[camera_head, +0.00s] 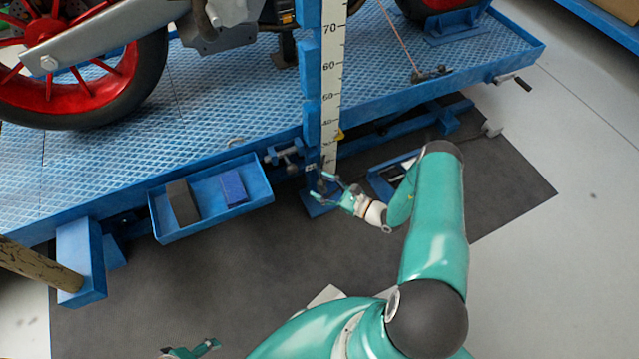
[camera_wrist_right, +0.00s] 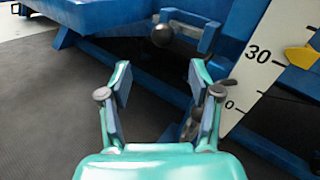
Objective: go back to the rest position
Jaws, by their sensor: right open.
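My right gripper (camera_head: 328,187) is open and empty in the head view, close to the foot of the blue post with the white height scale (camera_head: 333,90). In the right wrist view its two fingers (camera_wrist_right: 160,90) stand apart with nothing between them, and the scale (camera_wrist_right: 262,70) is to their right. My left gripper (camera_head: 205,348) shows only in part at the bottom edge of the head view; its jaws cannot be made out.
A blue lift platform (camera_head: 240,95) carries a motorcycle with a red-rimmed wheel (camera_head: 90,70). A blue tray (camera_head: 210,215) with a dark block and a blue block hangs at its front edge. Dark mat (camera_head: 200,290) lies open in front. A crank handle (camera_head: 515,80) sticks out at right.

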